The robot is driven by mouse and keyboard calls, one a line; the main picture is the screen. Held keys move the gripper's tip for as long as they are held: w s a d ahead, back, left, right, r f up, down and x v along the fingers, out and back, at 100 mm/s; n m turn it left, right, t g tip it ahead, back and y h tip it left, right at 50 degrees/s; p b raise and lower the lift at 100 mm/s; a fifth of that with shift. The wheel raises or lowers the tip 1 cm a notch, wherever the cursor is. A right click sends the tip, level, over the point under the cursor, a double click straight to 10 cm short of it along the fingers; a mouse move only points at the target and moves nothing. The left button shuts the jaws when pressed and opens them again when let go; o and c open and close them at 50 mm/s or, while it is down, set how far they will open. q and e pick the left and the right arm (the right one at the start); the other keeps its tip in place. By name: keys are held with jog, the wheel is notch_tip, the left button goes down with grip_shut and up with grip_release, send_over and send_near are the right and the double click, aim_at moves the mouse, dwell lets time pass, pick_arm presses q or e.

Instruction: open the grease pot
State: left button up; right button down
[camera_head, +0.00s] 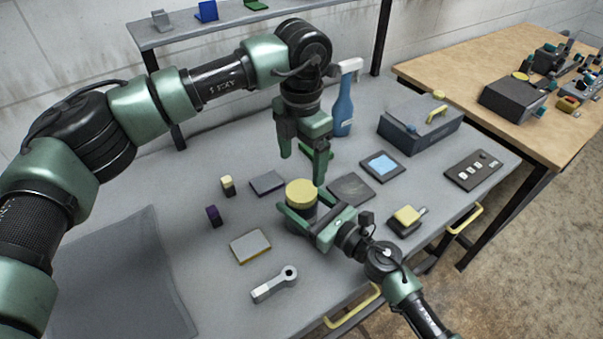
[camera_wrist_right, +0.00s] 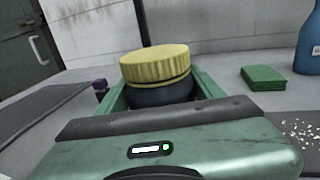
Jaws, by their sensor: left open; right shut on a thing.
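The grease pot is a dark round pot (camera_wrist_right: 163,95) with a ridged yellow lid (camera_head: 301,192) seated on top. In the right wrist view the yellow lid (camera_wrist_right: 155,64) shows close up. My right gripper (camera_head: 302,218) is shut around the dark body below the lid, and the pot stands upright. My left gripper (camera_head: 301,168) is open above the pot, its fingers pointing down and a little above the lid. The gap between its fingers and the lid is hard to judge.
A blue spray bottle (camera_head: 343,105) stands behind the left gripper. A grey toolbox (camera_head: 420,124), a dark tray with a blue pad (camera_head: 382,166), a wrench (camera_head: 274,284) and a yellow-grey sponge (camera_head: 250,246) lie around. The table's left part holds a grey mat (camera_head: 115,275).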

aim_at(302, 190)
pick_arm(q)
jog(key=m, duration=0.8)
jog(key=shift+m, duration=0.4)
jog(key=m, duration=1.4)
jog(key=shift+m, duration=0.4)
jog(key=m, duration=0.8)
jog(key=shift+m, duration=0.4)
jog(key=shift+f, duration=0.55)
notch_tip(302, 190, down, 7)
jog(key=shift+r, duration=0.1)
jog(key=c, duration=1.5)
